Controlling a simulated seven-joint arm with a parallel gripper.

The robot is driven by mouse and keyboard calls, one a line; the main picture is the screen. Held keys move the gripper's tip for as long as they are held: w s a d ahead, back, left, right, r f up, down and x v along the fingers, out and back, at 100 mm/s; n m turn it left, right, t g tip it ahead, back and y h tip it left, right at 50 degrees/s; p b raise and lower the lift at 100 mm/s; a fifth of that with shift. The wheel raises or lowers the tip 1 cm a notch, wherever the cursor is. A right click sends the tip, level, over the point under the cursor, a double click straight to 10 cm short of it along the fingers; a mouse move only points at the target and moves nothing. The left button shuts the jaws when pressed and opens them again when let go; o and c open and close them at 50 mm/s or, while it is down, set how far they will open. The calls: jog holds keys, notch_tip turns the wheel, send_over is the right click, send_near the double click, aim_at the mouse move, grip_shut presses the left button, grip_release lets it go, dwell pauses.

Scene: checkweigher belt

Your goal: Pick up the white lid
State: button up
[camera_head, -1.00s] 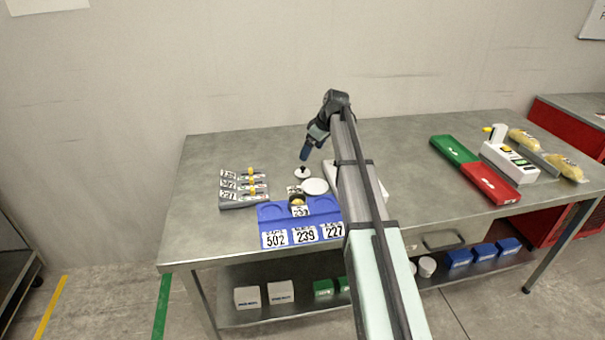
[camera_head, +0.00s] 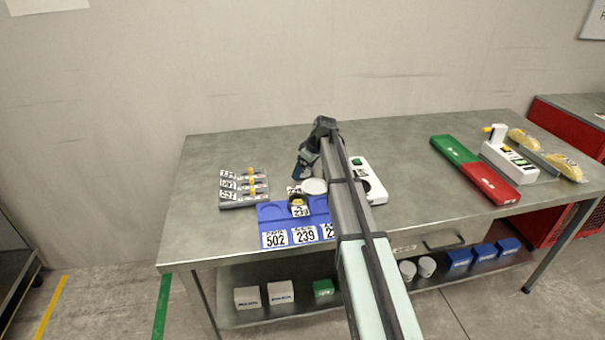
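My gripper (camera_head: 297,175) points down over the steel table, just behind the blue tray. The white lid with a dark knob, visible earlier at this spot, is now almost wholly hidden behind my gripper. I cannot tell whether the fingers touch it or whether they are open or shut. A plain white disc (camera_head: 314,186) lies just in front and to the right of my gripper.
The blue tray (camera_head: 268,211) with number cards holds a small round item near its middle. A grey rack (camera_head: 238,204) with tagged, yellow-marked items stands at left. A white device (camera_head: 376,190) stands right of my arm. Green (camera_head: 454,150) and red (camera_head: 488,182) boxes lie farther right.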

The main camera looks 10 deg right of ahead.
jog(key=shift+f, duration=0.1)
jog(key=c, duration=1.1)
jog(key=shift+r, duration=0.25)
notch_tip(320, 180, up, 8)
jog(key=shift+a+r, duration=0.1)
jog(key=shift+r, duration=0.15)
jog(key=s+a+r, duration=0.1)
jog(key=s+a, duration=0.1)
jog(key=s, duration=0.7)
jog(key=s+a+r, duration=0.1)
jog(key=s+a, duration=0.2)
jog(key=s, duration=0.7)
jog(key=shift+a+r, duration=0.2)
jog(key=shift+r, duration=0.15)
